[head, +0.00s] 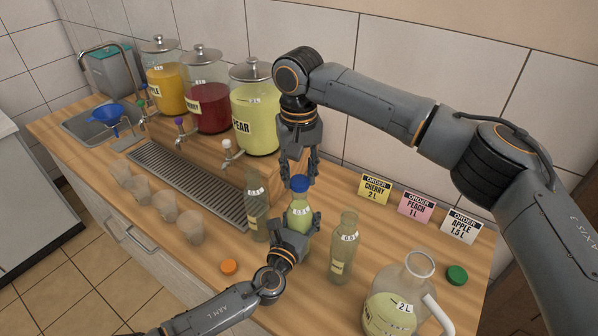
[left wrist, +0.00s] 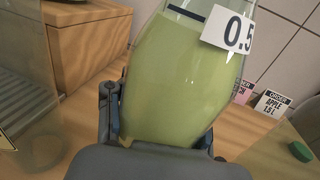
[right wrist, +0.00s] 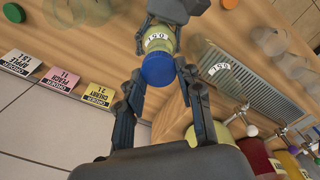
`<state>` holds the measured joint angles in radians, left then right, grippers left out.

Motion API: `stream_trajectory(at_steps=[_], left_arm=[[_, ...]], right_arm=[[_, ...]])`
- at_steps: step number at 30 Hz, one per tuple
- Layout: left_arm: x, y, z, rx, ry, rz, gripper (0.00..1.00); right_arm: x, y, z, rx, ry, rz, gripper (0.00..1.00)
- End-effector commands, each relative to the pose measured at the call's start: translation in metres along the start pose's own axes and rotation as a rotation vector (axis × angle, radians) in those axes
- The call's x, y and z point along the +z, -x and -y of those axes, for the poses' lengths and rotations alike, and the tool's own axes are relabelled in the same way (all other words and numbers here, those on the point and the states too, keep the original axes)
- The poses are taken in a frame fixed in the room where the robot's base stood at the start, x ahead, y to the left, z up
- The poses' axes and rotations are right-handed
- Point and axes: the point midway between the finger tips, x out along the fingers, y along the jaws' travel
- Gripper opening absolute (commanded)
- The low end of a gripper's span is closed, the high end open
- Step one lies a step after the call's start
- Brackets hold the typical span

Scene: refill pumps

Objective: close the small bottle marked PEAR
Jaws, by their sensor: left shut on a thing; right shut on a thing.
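The small 0.5 bottle (head: 300,217) holds pale green liquid like that in the big jar marked PEAR (head: 255,115); its own name mark is hidden. My left gripper (head: 293,238) is shut around its body, and the bottle fills the left wrist view (left wrist: 172,75). The blue cap (head: 299,184) sits at the bottle's top; whether it is screwed down cannot be told. My right gripper (head: 299,176) points down from above, shut on the blue cap. In the right wrist view the cap (right wrist: 158,70) lies between its fingertips.
Small bottles stand left (head: 257,205) and right (head: 344,245) of the held bottle. A 2 L flask (head: 392,305) is at front right. An orange cap (head: 228,267) and a green cap (head: 457,275) lie on the counter. Order cards (head: 416,207) stand at the wall.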

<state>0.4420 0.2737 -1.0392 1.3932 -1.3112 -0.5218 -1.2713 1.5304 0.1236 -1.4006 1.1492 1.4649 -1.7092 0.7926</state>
Motion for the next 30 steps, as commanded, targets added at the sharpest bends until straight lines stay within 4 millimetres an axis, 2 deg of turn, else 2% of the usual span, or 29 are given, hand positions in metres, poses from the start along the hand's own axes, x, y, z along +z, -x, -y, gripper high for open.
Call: stream_trajectory(at_steps=[24,27,30], left_arm=[[0.001,0.000,0.001,-0.001,0.001,0.001,0.00],[0.001,0.000,0.001,-0.001,0.001,0.001,0.00],[0.001,0.000,0.001,-0.001,0.001,0.001,0.00]], right_arm=[[0.000,-0.011,0.000,-0.001,-0.002,0.000,0.26],[0.000,-0.011,0.000,-0.002,-0.047,0.000,0.26],[0.000,-0.012,0.000,-0.003,-0.177,0.002,0.26]])
